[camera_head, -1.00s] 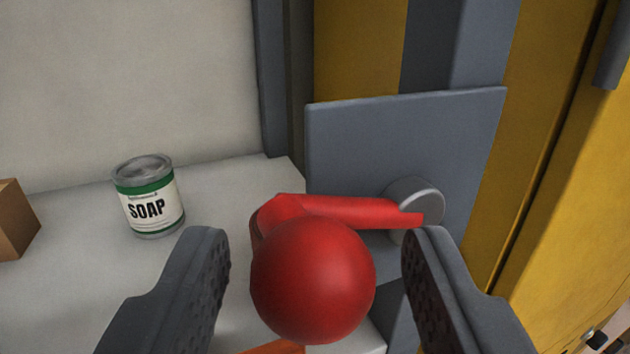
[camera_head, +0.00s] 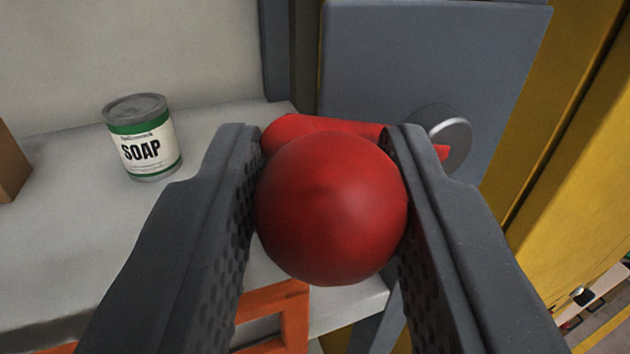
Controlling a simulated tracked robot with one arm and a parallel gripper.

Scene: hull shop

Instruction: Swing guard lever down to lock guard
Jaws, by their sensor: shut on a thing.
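The guard lever has a red ball knob (camera_head: 332,208) and a red arm (camera_head: 335,124) behind it. The arm runs roughly level to the right, to a round grey pivot (camera_head: 450,140) on a grey-blue plate (camera_head: 415,60). My gripper (camera_head: 328,190) is shut on the ball knob, with one dark finger against each side of it. The fingers and ball hide part of the lever arm. The guard itself cannot be clearly told apart in this view.
A soap can (camera_head: 142,138) stands on the pale bench top (camera_head: 60,240) at left, near a brown box (camera_head: 10,165) at the edge. An orange frame (camera_head: 285,305) lies low in the middle. Yellow panels (camera_head: 560,190) rise at right.

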